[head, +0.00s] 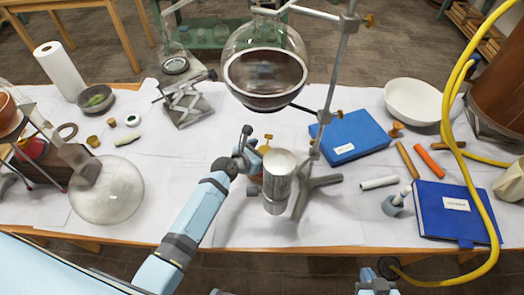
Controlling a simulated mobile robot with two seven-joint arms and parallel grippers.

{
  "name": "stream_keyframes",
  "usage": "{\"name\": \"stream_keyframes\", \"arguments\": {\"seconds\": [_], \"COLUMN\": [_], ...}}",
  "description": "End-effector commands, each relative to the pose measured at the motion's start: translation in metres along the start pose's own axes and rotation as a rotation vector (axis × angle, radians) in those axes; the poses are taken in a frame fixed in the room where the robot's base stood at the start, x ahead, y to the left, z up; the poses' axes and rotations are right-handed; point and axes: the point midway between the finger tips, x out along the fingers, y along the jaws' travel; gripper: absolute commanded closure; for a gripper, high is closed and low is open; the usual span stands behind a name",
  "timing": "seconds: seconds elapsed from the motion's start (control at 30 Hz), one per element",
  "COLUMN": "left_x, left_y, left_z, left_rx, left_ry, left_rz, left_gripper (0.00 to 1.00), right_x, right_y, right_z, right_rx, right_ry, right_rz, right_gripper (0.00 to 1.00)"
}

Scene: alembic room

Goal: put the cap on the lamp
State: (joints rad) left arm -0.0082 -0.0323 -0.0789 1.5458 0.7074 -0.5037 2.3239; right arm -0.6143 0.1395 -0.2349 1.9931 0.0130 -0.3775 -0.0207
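I cannot tell for certain which thing is the lamp or which is the cap. A shiny metal cylinder (277,183) stands out at the middle of the table, with small brass and orange parts (259,168) partly hidden behind it. A small grey-blue vessel (392,206) with a pale tilted top sits at the right. My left gripper (250,160) is just left of the cylinder, seemingly close to it; its fingers are mostly hidden, so contact is unclear. My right gripper (377,283) is low at the bottom edge, off the table's front, its fingers barely visible.
A round glass flask (264,62) hangs on a metal stand (332,85) behind the cylinder. A glass globe (107,190) is at left. Blue books (452,212), a white bowl (411,101) and a yellow hose (458,152) crowd the right.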

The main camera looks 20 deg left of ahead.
Motion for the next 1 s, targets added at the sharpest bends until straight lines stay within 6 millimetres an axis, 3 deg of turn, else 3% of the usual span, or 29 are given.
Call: {"name": "stream_keyframes", "arguments": {"seconds": [0.27, 0.7, 1.0], "left_x": [-0.01, -0.103, -0.137], "left_y": [0.0, -0.001, 0.0], "left_z": [0.0, -0.001, 0.0], "left_rx": [-0.001, -0.002, 0.0], "left_ry": [-0.001, 0.0, 0.0], "left_rz": [0.001, 0.0, 0.0], "left_gripper": [0.21, 0.21, 0.21], "right_x": [-0.001, -0.002, -0.002], "right_y": [0.0, 0.0, 0.0], "right_z": [-0.001, -0.003, -0.003], "right_rx": [0.0, 0.0, 0.0], "right_ry": [0.0, 0.0, 0.001], "right_rz": [0.0, 0.0, 0.0], "right_gripper": [1.0, 1.0, 1.0]}}
